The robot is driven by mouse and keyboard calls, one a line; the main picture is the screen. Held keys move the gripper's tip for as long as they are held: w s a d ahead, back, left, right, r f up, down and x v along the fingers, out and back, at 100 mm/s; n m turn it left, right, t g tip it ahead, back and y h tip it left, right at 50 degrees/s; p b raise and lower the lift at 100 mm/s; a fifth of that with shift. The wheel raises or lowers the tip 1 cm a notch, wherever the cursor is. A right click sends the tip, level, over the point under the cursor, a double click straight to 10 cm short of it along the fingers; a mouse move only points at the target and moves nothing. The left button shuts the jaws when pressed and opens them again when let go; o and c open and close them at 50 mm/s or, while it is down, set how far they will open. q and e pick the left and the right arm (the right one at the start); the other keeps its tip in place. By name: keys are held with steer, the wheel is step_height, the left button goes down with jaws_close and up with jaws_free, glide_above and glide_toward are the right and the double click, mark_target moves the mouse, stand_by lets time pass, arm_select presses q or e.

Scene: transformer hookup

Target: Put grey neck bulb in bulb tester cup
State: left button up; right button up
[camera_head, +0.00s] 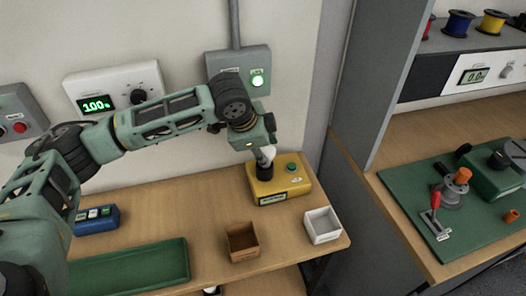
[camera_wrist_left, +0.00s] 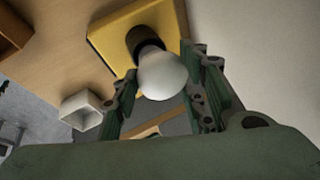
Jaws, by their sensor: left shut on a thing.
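The yellow bulb tester (camera_head: 284,188) stands on the wooden shelf, with a dark cup (camera_head: 264,171) on its top and a green button beside it. My left gripper (camera_head: 268,150) is directly above the cup. It is shut on a white bulb (camera_wrist_left: 162,74), whose round glass lies between the fingers in the left wrist view. The tester also shows in the wrist view (camera_wrist_left: 105,38). My right gripper is not in view.
A brown open box (camera_head: 242,242) and a white open box (camera_head: 322,225) stand in front of the tester. A green tray (camera_head: 130,268) and a blue button box (camera_head: 97,217) are to the left. A grey wall box (camera_head: 238,66) with a lit green lamp hangs behind.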

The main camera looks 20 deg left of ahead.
arm_select(q)
steer(key=shift+f, duration=0.65)
steer(key=shift+f, duration=0.15)
steer(key=o, duration=1.2)
steer(key=v, duration=1.2)
